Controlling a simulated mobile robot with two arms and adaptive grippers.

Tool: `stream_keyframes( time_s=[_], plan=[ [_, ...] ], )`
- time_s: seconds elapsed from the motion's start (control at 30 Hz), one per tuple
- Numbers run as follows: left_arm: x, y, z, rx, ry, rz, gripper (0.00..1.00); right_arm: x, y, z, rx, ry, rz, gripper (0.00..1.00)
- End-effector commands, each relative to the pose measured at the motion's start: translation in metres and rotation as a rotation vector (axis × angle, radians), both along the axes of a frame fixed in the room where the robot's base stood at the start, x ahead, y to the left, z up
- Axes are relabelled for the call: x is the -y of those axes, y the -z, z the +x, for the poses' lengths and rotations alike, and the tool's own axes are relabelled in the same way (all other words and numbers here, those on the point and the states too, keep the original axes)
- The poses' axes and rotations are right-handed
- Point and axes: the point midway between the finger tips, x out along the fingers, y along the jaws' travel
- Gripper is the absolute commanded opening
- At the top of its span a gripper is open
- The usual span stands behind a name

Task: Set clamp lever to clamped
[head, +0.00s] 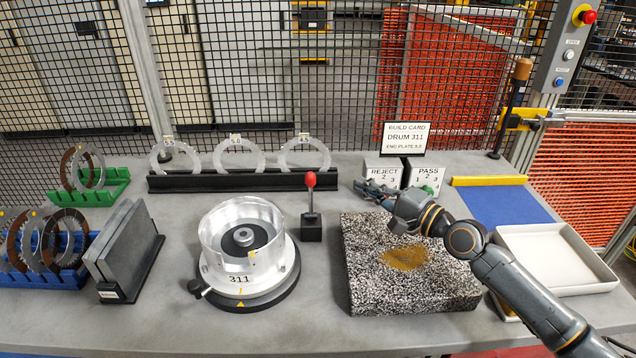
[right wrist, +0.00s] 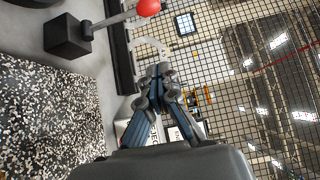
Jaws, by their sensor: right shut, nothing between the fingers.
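The clamp lever (head: 310,197) is a thin upright rod with a red ball knob (head: 310,179) on a black block (head: 311,230), right of the drum. In the right wrist view the red knob (right wrist: 148,7) and the block (right wrist: 66,37) show at the top left. My right gripper (head: 364,187) is shut and empty above the back of the speckled slab, right of the lever and apart from it. Its closed fingertips (right wrist: 158,76) show in the right wrist view. My left gripper is not in view. The drum (head: 250,231), marked 311, sits on a dark round base.
The speckled slab (head: 373,287) lies under my right arm. REJECT (head: 384,173) and PASS (head: 428,177) blocks stand behind my gripper. A black rack (head: 215,181) with clear rings is behind the drum. A white tray (head: 560,255) is at right. Bare table lies between lever and slab.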

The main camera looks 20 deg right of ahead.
Motion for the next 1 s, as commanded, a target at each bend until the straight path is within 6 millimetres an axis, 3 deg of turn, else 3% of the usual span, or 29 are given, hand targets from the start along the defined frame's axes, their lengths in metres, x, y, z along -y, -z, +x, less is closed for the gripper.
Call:
stream_keyframes(
  time_s=[0.37,0.93,1.0],
  plan=[
    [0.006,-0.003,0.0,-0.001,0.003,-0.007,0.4,-0.002,-0.002,0.004,0.0,0.0,0.001,0.0],
    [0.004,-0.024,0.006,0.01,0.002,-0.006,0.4,-0.048,-0.003,0.089,0.002,-0.001,0.002,0.0],
    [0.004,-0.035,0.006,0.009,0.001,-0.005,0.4,-0.053,-0.004,0.084,-0.003,-0.003,-0.003,0.0]
  ],
)
